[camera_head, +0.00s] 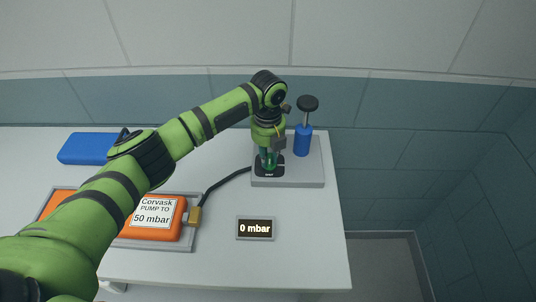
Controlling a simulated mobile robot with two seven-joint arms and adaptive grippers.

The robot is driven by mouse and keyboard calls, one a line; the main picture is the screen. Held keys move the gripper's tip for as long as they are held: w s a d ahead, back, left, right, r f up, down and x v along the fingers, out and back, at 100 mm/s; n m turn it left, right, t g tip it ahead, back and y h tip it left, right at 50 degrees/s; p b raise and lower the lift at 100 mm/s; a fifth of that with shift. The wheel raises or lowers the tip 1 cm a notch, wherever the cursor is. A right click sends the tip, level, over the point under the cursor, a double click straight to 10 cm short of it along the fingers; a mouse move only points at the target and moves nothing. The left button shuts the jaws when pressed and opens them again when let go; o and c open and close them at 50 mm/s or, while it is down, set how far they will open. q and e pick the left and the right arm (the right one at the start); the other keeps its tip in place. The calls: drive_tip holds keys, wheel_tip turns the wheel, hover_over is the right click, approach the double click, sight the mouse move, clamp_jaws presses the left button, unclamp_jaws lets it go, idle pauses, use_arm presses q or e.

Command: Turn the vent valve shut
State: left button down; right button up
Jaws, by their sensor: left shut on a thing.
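My left gripper (269,160) points down over the grey block (305,178) at the back right of the table. It is shut on a small green part at a black plate (262,172) on this block, which I take to be the vent valve. The fingers hide most of that part, so I cannot tell which way it is turned. A display (255,228) in front of the block reads 0 mbar. My right gripper is not in view.
A blue hand pump (303,140) with a black knob stands close to the right of my gripper. An orange Corvask case (170,231) lies in a grey tray, joined by a black hose (222,183). A blue box (85,148) lies at the back left. The front right tabletop is clear.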

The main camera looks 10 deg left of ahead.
use_arm(q)
drive_tip(key=c, duration=1.1)
unclamp_jaws()
wheel_tip(320, 180, up, 12)
